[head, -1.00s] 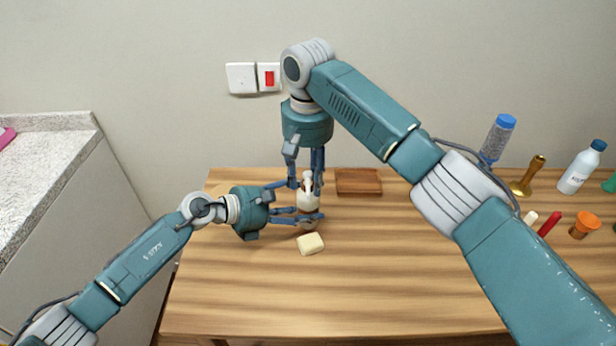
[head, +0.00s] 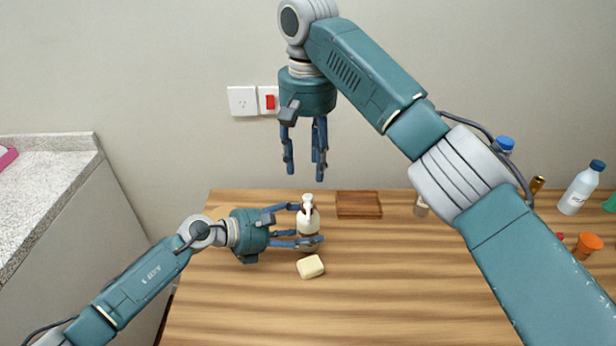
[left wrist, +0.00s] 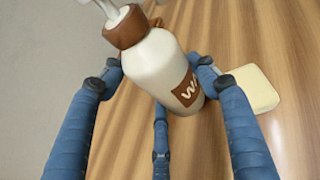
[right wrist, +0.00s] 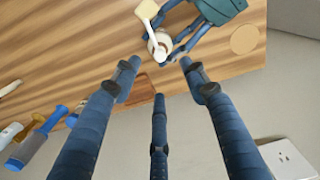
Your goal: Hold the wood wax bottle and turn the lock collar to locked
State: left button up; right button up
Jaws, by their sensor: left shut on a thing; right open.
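The wood wax bottle (head: 308,222) is a white pump bottle standing on the wooden table near its back left. In the left wrist view its label (left wrist: 187,90) is brown with white letters, partly hidden. The brown lock collar (left wrist: 131,27) sits at the neck under the white pump head; its lock state cannot be read. My left gripper (head: 308,227) is shut around the bottle's body from the left. My right gripper (head: 305,172) hangs above the bottle, fingers down, open and empty, clear of the pump head (right wrist: 146,10).
A cream block (head: 310,266) lies just in front of the bottle. A brown wooden tray (head: 359,204) lies behind it to the right. A white bottle with a blue cap (head: 580,187) and an orange cup (head: 588,245) stand at the far right. The table's front middle is clear.

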aim_at(308, 196)
jog(key=shift+r, duration=0.4)
jog(key=n, duration=0.2)
jog(key=f+n, duration=0.1)
jog(key=n, duration=0.1)
notch_tip(308, 196, down, 11)
jog(key=shift+f, duration=0.1)
dwell(0.4)
